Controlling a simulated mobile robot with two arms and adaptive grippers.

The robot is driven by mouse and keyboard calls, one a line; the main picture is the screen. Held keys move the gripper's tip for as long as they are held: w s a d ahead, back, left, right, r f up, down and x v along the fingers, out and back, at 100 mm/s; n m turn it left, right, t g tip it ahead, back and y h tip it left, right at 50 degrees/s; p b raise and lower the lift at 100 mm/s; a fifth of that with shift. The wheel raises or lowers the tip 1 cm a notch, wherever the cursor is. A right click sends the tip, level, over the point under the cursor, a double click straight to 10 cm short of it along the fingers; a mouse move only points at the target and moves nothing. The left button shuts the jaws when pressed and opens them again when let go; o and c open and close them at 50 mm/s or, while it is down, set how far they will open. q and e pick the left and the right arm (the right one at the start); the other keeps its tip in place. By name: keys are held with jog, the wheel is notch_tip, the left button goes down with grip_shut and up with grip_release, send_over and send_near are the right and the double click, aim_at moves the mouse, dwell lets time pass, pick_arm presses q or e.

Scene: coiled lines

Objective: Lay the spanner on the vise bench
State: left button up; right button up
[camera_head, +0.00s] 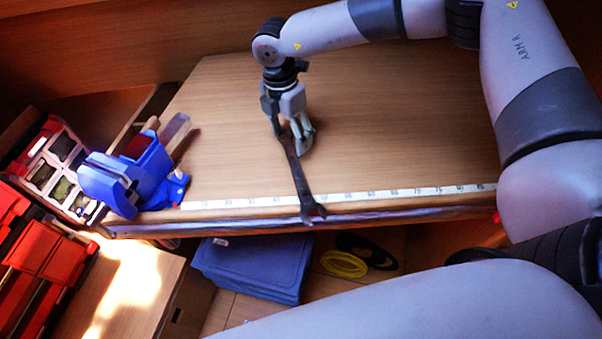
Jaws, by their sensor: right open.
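A dark spanner (300,183) lies on the wooden bench (400,130), with its open jaw end reaching over the front edge. A blue vise (130,176) is fixed at the bench's left front corner. My right gripper (298,140) points down at the spanner's far end. Its fingers are open around or beside that end; the wrist hides part of it, so I cannot tell whether they touch it. My left gripper is not in view.
A white ruler strip (380,194) runs along the bench's front edge. Red bins (38,248) and a compartment tray (55,170) stand at the left. Below the bench are a blue box (252,266) and a yellow coil (343,263). The bench's right part is clear.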

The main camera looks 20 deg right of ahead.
grip_shut()
dwell(0.6)
